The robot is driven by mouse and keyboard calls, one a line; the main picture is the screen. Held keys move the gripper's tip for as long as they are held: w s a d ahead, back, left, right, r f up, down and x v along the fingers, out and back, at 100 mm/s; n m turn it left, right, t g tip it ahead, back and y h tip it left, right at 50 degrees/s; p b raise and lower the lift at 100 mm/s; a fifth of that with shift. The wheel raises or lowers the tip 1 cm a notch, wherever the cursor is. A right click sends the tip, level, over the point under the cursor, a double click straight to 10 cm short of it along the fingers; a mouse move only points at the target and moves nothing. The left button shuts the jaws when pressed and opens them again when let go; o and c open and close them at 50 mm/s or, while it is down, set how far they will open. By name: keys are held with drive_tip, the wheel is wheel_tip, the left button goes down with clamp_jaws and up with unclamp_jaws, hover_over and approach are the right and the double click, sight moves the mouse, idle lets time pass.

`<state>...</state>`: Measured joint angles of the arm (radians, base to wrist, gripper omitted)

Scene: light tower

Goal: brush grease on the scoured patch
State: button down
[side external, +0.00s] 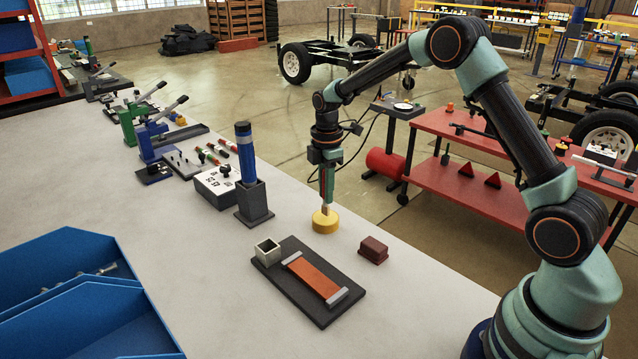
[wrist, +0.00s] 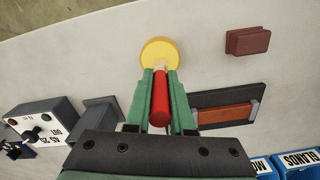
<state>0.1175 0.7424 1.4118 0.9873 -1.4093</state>
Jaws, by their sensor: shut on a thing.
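My gripper (side external: 327,172) is shut on a red-handled brush (wrist: 160,100), with the handle between its green fingers. The brush points down, and its pale tip is at the top of a round yellow tub (side external: 325,221). I cannot tell whether the tip touches the tub's contents. The tub also shows in the wrist view (wrist: 155,50). An orange-brown strip (side external: 314,278) lies on a dark board (side external: 335,312) between two grey end bars, to the front of the tub. A separate scoured mark cannot be made out on the strip.
A small square pale cup (side external: 267,252) stands at the board's back left corner. A dark red block (side external: 373,250) lies right of the board. A blue cylinder (side external: 245,152) stands upright in a dark holder (side external: 254,203). Blue bins (side external: 100,310) fill the front left.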

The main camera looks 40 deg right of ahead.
drive_tip(key=shift+f, duration=0.6)
idle(1.1)
drive_tip(key=shift+r, duration=3.6)
